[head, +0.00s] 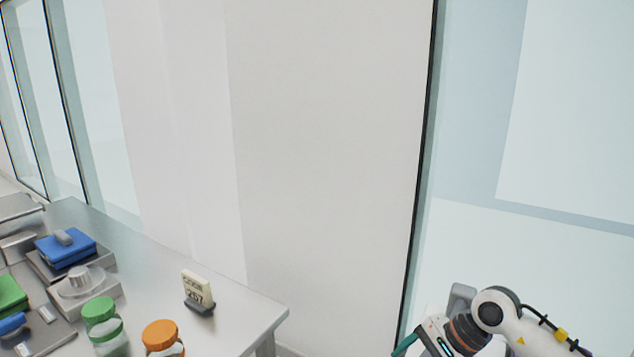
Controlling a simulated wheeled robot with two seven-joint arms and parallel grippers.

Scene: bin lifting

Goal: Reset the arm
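My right arm (500,315) comes in at the lower right corner, with white links, a dark joint and a cable with a yellow tag. Its lower end is cut off by the bottom edge, and its gripper fingers do not show. My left arm and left gripper are not in the picture. The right arm is apart from the table, to the right of the table's corner.
A grey table (235,325) fills the lower left. On it are a blue-lidded box (66,250), a green-capped jar (103,325), an orange-capped jar (162,340) and a sign reading 257 (197,290). A white wall (320,150) and glass panels stand behind.

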